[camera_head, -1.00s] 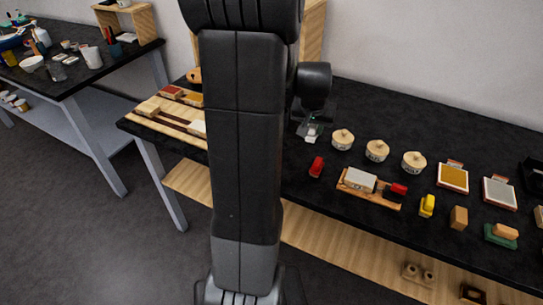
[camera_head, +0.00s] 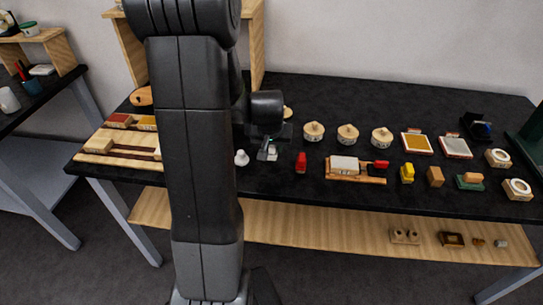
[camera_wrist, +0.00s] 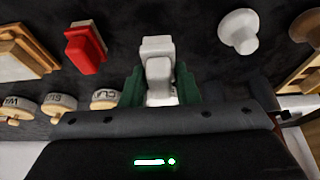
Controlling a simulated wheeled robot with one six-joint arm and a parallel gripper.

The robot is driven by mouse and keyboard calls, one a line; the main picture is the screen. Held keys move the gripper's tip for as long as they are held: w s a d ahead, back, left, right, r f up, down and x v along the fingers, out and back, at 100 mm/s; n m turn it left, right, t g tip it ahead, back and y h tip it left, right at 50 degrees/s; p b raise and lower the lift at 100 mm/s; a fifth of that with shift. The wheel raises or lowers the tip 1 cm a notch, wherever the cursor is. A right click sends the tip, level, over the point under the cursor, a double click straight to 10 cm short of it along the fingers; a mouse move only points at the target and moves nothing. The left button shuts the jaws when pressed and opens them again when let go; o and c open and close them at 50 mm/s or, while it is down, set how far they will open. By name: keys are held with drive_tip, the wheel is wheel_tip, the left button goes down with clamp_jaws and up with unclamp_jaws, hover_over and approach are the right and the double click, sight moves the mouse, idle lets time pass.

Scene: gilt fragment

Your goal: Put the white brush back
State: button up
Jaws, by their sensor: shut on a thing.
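My gripper (camera_wrist: 160,88) is shut on the white brush (camera_wrist: 158,62), held between its green fingers in the wrist view. In the head view the gripper (camera_head: 268,150) is low over the black table, and the white brush (camera_head: 272,154) shows at its tip. I cannot tell whether the brush touches the table. A red brush-like block (camera_head: 301,162) lies just to the right; it also shows in the wrist view (camera_wrist: 86,46). A wooden rack (camera_head: 118,160) with blocks is at the table's left end, partly behind my arm.
A white knob-shaped piece (camera_head: 241,157) stands left of the gripper. Several lidded jars (camera_head: 347,134) line the back. A wooden tray (camera_head: 356,180) bears a white block and a red piece. A yellow block (camera_head: 407,173) stands further right. A wooden shelf (camera_head: 330,229) runs below.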

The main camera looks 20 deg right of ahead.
sight(272, 156)
drive_tip(key=shift+f, duration=2)
drive_tip(key=shift+f, duration=0.2)
drive_tip(key=o, duration=0.9)
drive_tip(key=shift+r, duration=0.1)
drive_tip(key=shift+o, duration=0.2)
drive_tip(key=shift+r, duration=0.1)
drive_tip(key=shift+s+a+r, duration=0.1)
drive_tip(key=shift+r, duration=0.45)
drive_tip(key=v, duration=1.1)
